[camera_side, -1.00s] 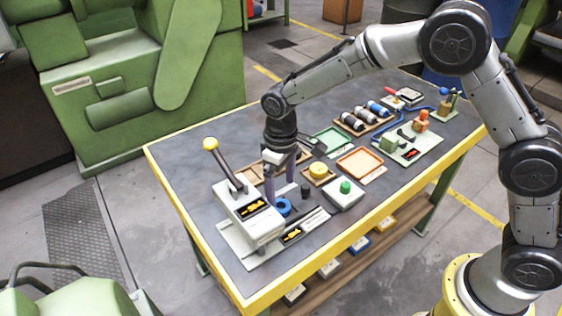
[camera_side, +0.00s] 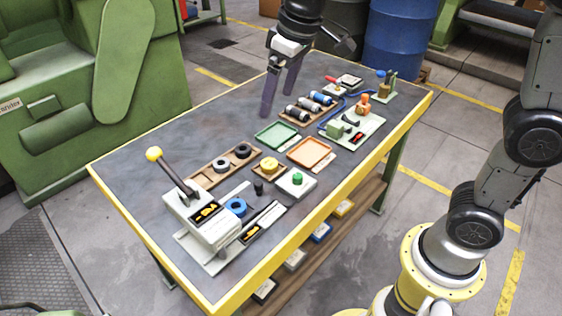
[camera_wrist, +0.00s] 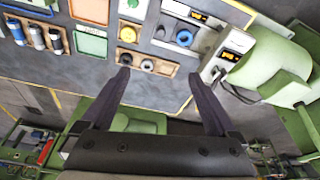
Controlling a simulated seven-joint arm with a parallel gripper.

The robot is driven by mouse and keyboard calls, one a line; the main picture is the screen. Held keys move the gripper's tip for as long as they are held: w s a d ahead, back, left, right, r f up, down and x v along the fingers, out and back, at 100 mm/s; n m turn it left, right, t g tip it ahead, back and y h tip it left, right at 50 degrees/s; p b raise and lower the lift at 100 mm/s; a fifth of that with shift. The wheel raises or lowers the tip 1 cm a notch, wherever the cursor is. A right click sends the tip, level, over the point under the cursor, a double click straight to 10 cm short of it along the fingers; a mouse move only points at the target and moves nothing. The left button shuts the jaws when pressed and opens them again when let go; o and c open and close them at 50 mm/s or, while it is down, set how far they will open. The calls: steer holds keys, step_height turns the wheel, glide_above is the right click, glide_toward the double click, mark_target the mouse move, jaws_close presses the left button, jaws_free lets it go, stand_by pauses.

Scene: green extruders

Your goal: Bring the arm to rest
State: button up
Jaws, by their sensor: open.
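My gripper (camera_side: 279,94) is raised above the far part of the table, its two dark fingers pointing down. In the wrist view the fingers of my gripper (camera_wrist: 160,80) stand wide apart with nothing between them. It is clear of the objects on the table (camera_side: 150,167). The upper part of my arm is cut off by the top edge of the side view.
A lever press (camera_side: 202,215) with a yellow knob stands at the near left of the table.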

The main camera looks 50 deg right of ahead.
steer(key=s+d+r+m+t, duration=0.1)
steer(key=s+d+r, duration=0.25)
steer(key=s, duration=0.35)
steer(key=s+d+f, duration=0.2)
steer(key=s+f, duration=0.2)
steer(key=s, duration=0.3)
steer(key=s+d+f+m+t, duration=0.1)
steer(key=s+d+f, duration=0.1)
steer(key=s+f, duration=0.2)
steer(key=s, duration=0.3)
steer(key=shift+s+d+m+t+h, duration=0.15)
steer(key=shift+s+m+t+h, duration=0.15)
steer(key=shift+s, duration=0.05)
